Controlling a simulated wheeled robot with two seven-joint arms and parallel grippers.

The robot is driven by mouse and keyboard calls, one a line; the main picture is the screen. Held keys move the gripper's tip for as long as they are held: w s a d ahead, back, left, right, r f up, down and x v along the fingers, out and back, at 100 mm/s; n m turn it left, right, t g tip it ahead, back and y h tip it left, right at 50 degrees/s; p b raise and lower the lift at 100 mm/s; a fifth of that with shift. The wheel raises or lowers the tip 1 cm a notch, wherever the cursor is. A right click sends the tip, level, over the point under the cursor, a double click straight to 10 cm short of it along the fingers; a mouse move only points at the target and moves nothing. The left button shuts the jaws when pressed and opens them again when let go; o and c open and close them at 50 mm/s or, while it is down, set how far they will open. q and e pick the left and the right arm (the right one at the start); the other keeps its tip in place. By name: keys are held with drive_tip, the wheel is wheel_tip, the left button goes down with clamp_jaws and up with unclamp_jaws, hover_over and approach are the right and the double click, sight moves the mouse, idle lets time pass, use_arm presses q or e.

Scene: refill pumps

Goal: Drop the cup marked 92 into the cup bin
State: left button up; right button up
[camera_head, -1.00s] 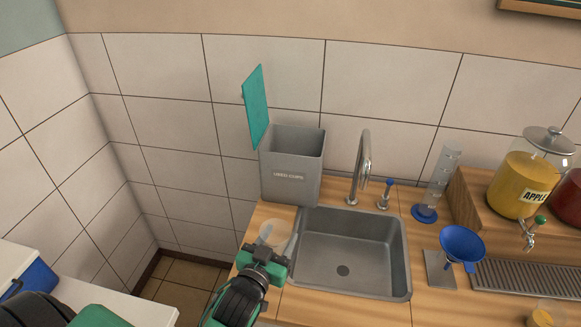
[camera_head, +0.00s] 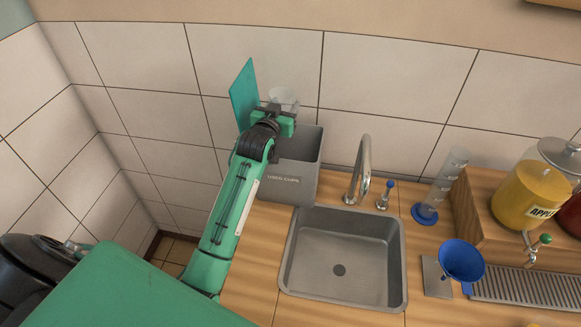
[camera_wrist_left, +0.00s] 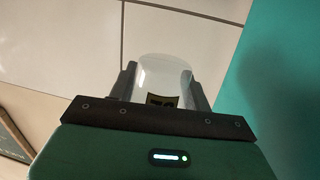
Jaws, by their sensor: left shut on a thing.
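A clear cup (camera_head: 284,98) is held in my left gripper (camera_head: 281,108), above the back left part of the grey cup bin (camera_head: 302,160). The bin is labelled "USED CUPS" and its teal lid (camera_head: 245,93) stands open at the left. In the left wrist view the cup (camera_wrist_left: 160,75) sits between the two dark fingers, with a dark and yellow label partly hidden by the gripper; I cannot read its number. My left arm covers the bin's left side. My right gripper is not in view.
A steel sink (camera_head: 343,262) with a tall tap (camera_head: 361,170) lies right of the bin. A measuring cylinder (camera_head: 447,180), a blue funnel (camera_head: 461,260) and a yellow drink dispenser (camera_head: 527,195) stand further right. Tiled wall rises close behind the bin.

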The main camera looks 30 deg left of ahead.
use_arm(q)
drive_tip(key=shift+s+f+b, duration=0.15)
drive_tip(key=shift+f+b, duration=0.5)
drive_tip(key=shift+f, duration=0.15)
wheel_tip(320, 180, down, 4)
drive_tip(key=b, duration=0.3)
drive_tip(key=shift+f+b, duration=0.1)
drive_tip(key=shift+b, duration=0.3)
drive_tip(key=o, duration=1.1)
drive_tip(key=shift+c, duration=0.2)
